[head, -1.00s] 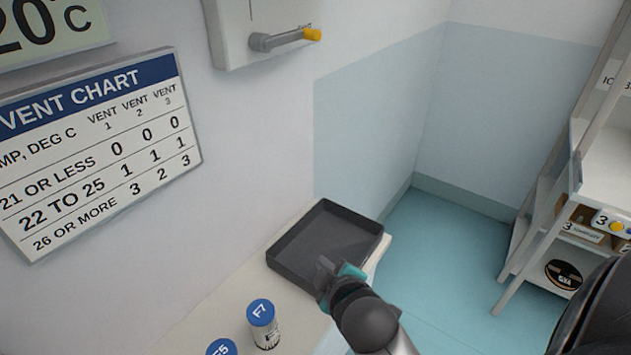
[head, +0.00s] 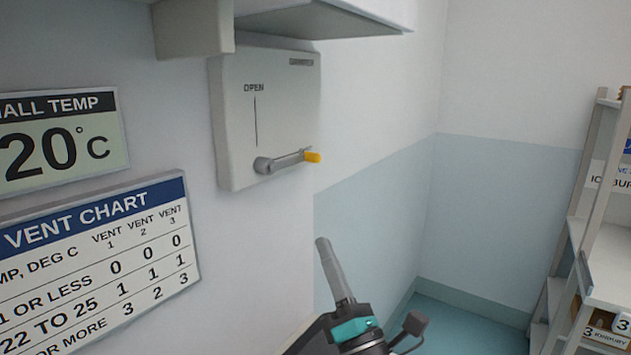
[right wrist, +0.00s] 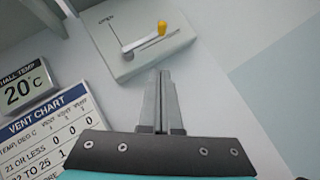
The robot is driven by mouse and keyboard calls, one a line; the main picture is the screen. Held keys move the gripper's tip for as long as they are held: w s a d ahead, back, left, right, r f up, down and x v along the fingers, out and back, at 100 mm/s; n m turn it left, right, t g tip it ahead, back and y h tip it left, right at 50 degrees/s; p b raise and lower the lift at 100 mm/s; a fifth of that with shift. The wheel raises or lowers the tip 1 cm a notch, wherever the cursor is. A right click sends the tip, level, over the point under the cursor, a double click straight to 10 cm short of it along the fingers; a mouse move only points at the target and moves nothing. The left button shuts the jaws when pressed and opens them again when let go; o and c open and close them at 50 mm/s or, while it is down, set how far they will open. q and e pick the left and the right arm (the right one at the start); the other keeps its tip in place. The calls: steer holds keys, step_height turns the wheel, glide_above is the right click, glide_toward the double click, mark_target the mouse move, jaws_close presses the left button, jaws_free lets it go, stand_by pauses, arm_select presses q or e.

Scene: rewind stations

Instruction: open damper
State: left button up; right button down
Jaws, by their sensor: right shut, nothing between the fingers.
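The damper box (head: 235,120) is a pale grey box on the wall, with OPEN printed near its top and a vertical line below the word. Its lever (head: 285,161) is grey with a yellow tip (head: 313,157) and points right, roughly level. My right gripper (head: 322,243) is below the lever in the head view, apart from it, shut and empty. In the right wrist view my right gripper (right wrist: 162,75) points toward the box (right wrist: 118,45), whose lever (right wrist: 142,42) and yellow tip (right wrist: 162,28) lie beyond the fingertips. My left gripper is not in view.
A wall display (head: 60,145) reads 20 °C above a vent chart (head: 100,265). A shelf or cabinet (head: 290,20) juts out above the box. A shelf rack (head: 600,250) stands at the right. The wall right of the box is clear.

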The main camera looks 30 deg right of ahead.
steer(key=p, duration=0.4)
glide_toward(295, 163)
steer(key=w+d, duration=0.1)
steer(key=w, duration=0.3)
steer(key=shift+w+d+r+p, duration=0.4)
steer(key=shift+d+r+p, duration=0.3)
steer(key=shift+p, duration=0.1)
steer(key=shift+w+d+r+p, duration=0.45)
steer(key=shift+d+r+p, duration=0.2)
steer(key=shift+r+p, duration=0.15)
